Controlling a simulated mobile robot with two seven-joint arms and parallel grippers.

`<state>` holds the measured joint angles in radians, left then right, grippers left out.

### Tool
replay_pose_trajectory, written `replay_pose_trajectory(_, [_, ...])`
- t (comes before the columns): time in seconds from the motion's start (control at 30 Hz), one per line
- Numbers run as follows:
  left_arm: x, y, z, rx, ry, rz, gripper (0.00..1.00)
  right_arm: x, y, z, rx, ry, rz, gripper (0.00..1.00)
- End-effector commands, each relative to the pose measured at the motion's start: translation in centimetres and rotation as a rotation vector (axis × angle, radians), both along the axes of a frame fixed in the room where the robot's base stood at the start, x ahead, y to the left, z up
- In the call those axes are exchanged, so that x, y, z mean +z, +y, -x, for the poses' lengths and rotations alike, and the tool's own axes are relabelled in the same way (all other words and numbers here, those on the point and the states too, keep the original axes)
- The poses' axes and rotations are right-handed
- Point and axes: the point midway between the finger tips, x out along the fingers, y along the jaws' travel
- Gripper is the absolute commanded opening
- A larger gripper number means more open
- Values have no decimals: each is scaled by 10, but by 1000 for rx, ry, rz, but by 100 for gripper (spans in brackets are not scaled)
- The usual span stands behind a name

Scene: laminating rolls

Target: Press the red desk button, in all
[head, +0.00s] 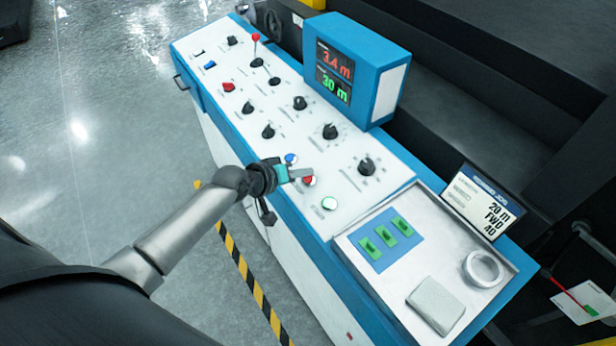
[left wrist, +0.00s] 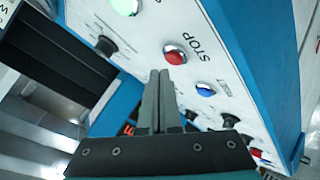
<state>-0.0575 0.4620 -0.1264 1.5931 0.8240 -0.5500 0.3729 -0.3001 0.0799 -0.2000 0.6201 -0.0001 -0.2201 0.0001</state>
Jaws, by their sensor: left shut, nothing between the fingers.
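The red desk button (head: 310,181) is a round button on the sloping white panel, partly covered by my left gripper in the head view. In the left wrist view the red button (left wrist: 174,53) stands in a metal ring beside the word STOP. My left gripper (head: 308,173) is shut and empty, its fingertips over the button's near edge. My right gripper is not in view.
A blue button (head: 291,158) and a lit green-white button (head: 329,203) flank the red one. Several black knobs and a red-topped lever (head: 255,40) stand on the panel. A blue display box (head: 385,65) rises behind. A tray (head: 345,241) adjoins at the right.

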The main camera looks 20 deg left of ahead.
Motion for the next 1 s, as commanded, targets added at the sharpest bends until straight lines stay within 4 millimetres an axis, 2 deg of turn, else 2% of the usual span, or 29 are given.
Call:
replay_pose_trajectory(0.47, [-9,-1,-1,-1,1,0,0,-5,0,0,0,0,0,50])
replay_pose_trajectory(1.0, [-10,-1,-2,0,0,0,0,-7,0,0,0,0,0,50])
